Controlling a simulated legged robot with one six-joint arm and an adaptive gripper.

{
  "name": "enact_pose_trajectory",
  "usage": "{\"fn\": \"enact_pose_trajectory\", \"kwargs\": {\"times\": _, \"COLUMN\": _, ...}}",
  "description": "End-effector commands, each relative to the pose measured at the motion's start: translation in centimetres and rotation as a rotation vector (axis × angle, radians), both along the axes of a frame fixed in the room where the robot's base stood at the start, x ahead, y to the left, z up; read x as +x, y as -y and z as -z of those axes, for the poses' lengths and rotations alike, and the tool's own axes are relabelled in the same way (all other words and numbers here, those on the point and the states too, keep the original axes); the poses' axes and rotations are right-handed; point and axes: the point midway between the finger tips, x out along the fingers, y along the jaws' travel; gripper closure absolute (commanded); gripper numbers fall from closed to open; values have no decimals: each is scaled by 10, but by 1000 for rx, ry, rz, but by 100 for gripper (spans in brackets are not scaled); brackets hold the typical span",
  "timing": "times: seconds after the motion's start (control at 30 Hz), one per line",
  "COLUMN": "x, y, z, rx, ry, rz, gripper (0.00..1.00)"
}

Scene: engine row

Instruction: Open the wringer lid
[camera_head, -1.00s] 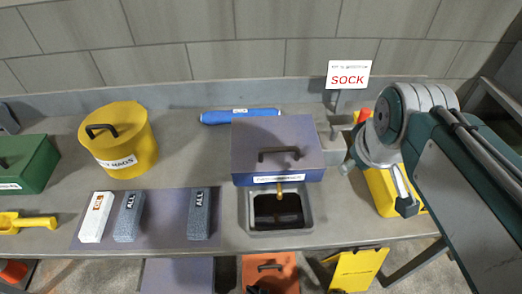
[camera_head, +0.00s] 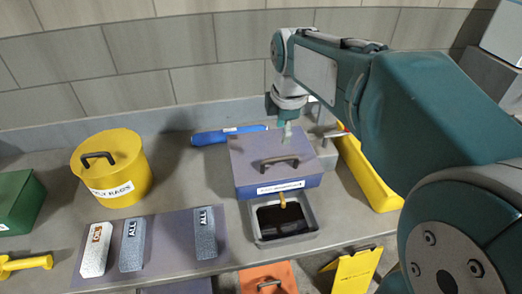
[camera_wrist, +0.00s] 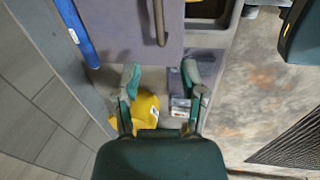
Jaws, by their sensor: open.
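The wringer is a blue box with a flat grey-purple lid (camera_head: 255,150) and a dark bar handle (camera_head: 280,162). The lid looks shut. A brass spout (camera_head: 282,200) sticks out of its front over a grey tray (camera_head: 252,238) holding dark liquid. My gripper (camera_head: 287,132) hangs over the back right part of the lid, behind the handle and apart from it. In the wrist view my gripper (camera_wrist: 162,78) is open, with nothing between its fingers. There the lid (camera_wrist: 115,30) and its handle (camera_wrist: 160,22) lie beyond the fingertips.
A yellow rag can (camera_head: 112,172) and several blocks on a mat (camera_head: 165,225) stand left. A blue roll (camera_head: 228,135) lies behind the box. A yellow object (camera_head: 365,175) lies right of it, partly under my arm. The wall runs close behind the bench.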

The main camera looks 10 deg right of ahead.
Motion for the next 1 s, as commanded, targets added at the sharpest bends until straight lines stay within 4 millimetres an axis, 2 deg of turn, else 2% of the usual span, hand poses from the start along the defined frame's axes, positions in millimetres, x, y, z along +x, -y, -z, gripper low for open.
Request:
{"fn": "enact_pose_trajectory", "kwargs": {"times": 0.17, "x": 4, "y": 5, "z": 9, "rx": 0, "ry": -6, "rz": -23, "gripper": 47}}
{"fn": "enact_pose_trajectory", "kwargs": {"times": 0.5, "x": 15, "y": 1, "z": 69, "rx": -4, "ry": -8, "rz": -22, "gripper": 47}}
{"fn": "enact_pose_trajectory", "kwargs": {"times": 0.7, "x": 21, "y": -1, "z": 97, "rx": -6, "ry": -6, "rz": -21, "gripper": 47}}
{"fn": "enact_pose_trajectory", "kwargs": {"times": 1.0, "x": 23, "y": 4, "z": 107, "rx": -2, "ry": -3, "rz": -20, "gripper": 47}}
